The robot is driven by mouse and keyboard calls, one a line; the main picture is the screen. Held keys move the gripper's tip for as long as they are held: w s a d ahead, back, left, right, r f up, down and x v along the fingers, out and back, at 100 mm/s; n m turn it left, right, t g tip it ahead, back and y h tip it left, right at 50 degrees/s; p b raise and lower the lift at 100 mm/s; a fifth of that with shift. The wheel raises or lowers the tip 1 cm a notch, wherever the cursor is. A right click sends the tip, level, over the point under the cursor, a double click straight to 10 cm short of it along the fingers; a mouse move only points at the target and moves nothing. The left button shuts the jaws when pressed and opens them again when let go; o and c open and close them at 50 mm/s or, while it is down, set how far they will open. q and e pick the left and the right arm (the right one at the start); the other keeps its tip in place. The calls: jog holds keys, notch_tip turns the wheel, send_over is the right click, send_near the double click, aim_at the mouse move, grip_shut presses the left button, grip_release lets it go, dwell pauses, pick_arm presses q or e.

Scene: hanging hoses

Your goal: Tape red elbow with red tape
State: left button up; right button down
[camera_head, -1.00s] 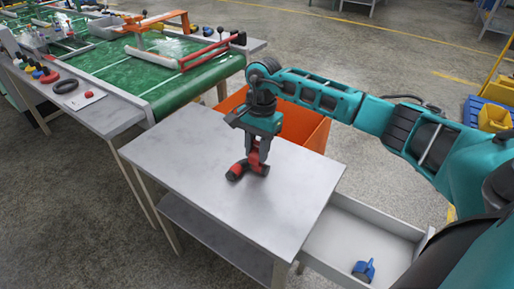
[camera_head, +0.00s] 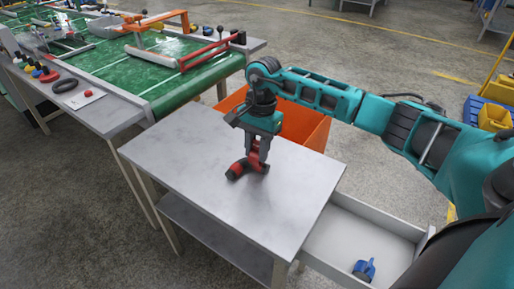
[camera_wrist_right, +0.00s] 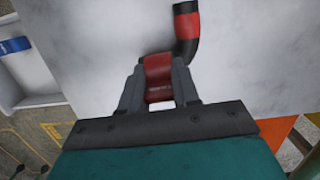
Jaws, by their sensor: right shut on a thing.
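My right gripper (camera_head: 258,158) points down over the grey table and is shut on the red tape (camera_wrist_right: 158,70). Its two dark fingers stand on either side of the red tape in the right wrist view. The red elbow (camera_head: 235,171), a dark bent tube with a red band, lies on the table just left of the gripper. In the wrist view the elbow (camera_wrist_right: 187,43) curves in to the red tape, and they look close or touching. The fingers partly hide where they meet. My left gripper is not in view.
The table top (camera_head: 190,150) is otherwise clear. An open drawer (camera_head: 405,246) at its right holds a blue item (camera_head: 364,269). An orange bin (camera_head: 308,128) stands behind the table. A workbench (camera_head: 105,110) with a green surface stands at the left.

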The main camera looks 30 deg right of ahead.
jog(key=shift+f, duration=0.2)
jog(key=shift+f+b, duration=0.75)
jog(key=shift+b, duration=0.05)
jog(key=shift+f, duration=0.1)
